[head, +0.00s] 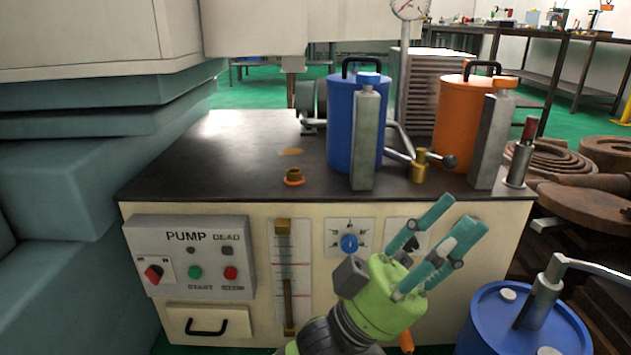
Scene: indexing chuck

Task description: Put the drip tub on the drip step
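I cannot pick out a drip tub or a drip step for sure in the head view. My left gripper (457,215) is green with teal fingers, which stand apart with nothing seen between them. It is in front of the bench's cream front panel, below the black top's front edge, and points up and right. An orange piece (407,342) shows partly beneath the gripper, and most of it is hidden. My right gripper is not in view.
A pump control box (190,255) is on the front. A blue drum (495,318) stands lower right. The top's left part is clear.

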